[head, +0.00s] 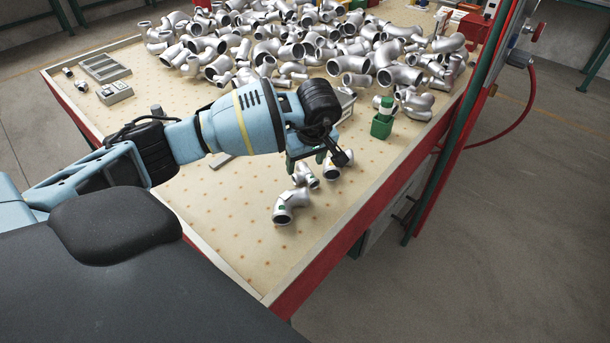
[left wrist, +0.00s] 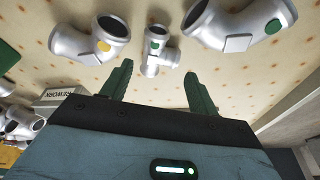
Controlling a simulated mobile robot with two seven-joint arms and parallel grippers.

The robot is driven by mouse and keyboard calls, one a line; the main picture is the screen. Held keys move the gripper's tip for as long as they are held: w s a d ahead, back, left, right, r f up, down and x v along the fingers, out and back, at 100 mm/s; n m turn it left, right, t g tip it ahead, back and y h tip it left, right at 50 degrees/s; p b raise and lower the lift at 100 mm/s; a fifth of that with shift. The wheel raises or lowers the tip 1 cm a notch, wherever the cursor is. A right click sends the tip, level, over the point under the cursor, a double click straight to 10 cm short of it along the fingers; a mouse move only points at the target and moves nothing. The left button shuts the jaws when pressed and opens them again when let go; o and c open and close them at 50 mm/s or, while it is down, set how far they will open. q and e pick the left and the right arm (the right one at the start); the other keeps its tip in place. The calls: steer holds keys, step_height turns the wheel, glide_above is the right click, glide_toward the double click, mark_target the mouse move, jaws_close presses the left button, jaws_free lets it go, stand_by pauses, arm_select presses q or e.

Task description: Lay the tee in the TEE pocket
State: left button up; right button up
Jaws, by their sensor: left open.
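The tee (left wrist: 155,48) is a small silver branched fitting with a green dot. It lies on the dotted tabletop in the left wrist view, ahead of and between the fingertips, apart from both. In the head view the tee (head: 304,176) shows just below my left gripper (head: 308,160), partly covered. My left gripper, also in the left wrist view (left wrist: 160,78), is open with nothing between its green fingers. I cannot make out a pocket marked TEE in either view. My right gripper is not in view.
A green-dotted elbow (head: 289,207) and a yellow-dotted elbow (left wrist: 92,42) lie on either side of the tee. A large pile of silver fittings (head: 300,45) covers the back.

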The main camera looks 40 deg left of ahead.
mark_target(304, 172)
arm_select(q)
steer(key=x, duration=0.4)
steer(key=shift+d+f, duration=0.1)
steer(key=shift+f, duration=0.05)
steer(key=c, duration=1.1)
steer(key=shift+o, duration=0.2)
step_height(304, 172, up, 10)
